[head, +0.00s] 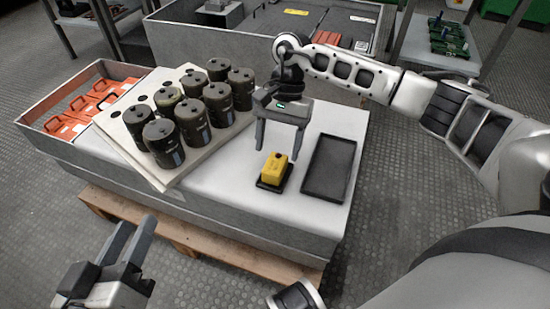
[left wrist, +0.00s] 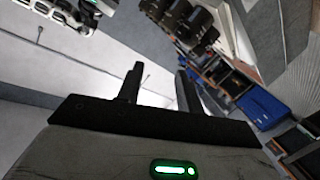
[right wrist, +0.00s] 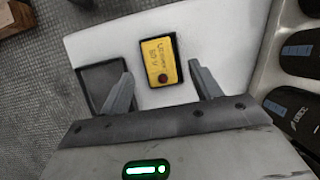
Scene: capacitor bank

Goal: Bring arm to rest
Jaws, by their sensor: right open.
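My right gripper (head: 278,152) is open and empty. It hangs over the white bench top (head: 232,190), fingers pointing down, just above and behind a yellow block (head: 276,167) in a small black holder. In the right wrist view the yellow block (right wrist: 159,60) shows between and beyond the two fingertips, with nothing gripped. My right arm reaches in from the right. My left gripper (head: 134,236) is in front of the bench at lower left, over the floor. Its fingers are apart and empty, as the left wrist view (left wrist: 157,82) also shows.
An empty black tray (head: 328,168) lies right of the yellow block. Several dark cylindrical capacitors (head: 189,124) stand on a tilted pale board (head: 152,170). A bin (head: 33,118) holds orange parts at left. A wooden pallet (head: 215,247) lies under the bench. A grey cabinet (head: 168,48) stands behind.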

